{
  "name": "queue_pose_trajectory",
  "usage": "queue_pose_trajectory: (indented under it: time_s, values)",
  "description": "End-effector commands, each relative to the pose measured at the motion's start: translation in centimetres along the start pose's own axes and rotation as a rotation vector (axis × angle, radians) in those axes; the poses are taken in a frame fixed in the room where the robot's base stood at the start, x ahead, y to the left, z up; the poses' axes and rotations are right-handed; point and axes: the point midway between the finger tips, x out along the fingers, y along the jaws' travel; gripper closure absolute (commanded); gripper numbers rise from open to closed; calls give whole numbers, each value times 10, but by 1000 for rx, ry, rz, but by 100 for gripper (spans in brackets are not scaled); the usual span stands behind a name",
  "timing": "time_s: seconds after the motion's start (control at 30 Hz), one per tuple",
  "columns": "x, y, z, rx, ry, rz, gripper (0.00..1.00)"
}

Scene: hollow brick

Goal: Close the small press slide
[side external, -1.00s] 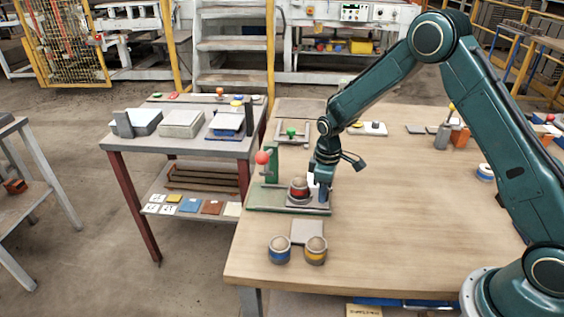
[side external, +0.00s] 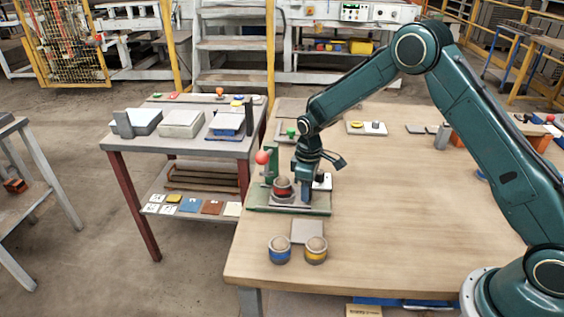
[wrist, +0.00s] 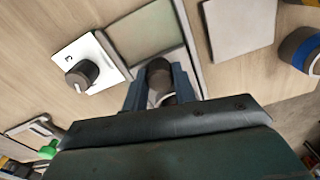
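The small press has a green base (side external: 260,207), a green post and a red ball lever (side external: 262,157) at its left. Its grey slide (side external: 287,202) lies on the base and carries a grey cup with a red band (side external: 283,188), close beside the post. My gripper (side external: 305,203) points down at the slide's right end. In the wrist view, a dark round handle (wrist: 158,70) sits between the blue fingers of my gripper (wrist: 160,92), which appear closed around it. The green base (wrist: 146,30) also shows there. The cup is not clearly visible in that view.
A white plate with a dark knob (wrist: 82,73) lies close beside the base. A grey square pad (side external: 306,231), a blue-banded cup (side external: 280,250) and a yellow-banded cup (side external: 316,250) stand in front. A green-knobbed fixture (side external: 291,133) is behind.

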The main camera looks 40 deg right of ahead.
Motion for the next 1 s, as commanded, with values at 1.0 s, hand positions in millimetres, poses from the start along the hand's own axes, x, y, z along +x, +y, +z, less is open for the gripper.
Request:
queue_pose_trajectory:
  time_s: [1.0]
  values:
    - [-61, 0, 0, 0, 4, 3, 51]
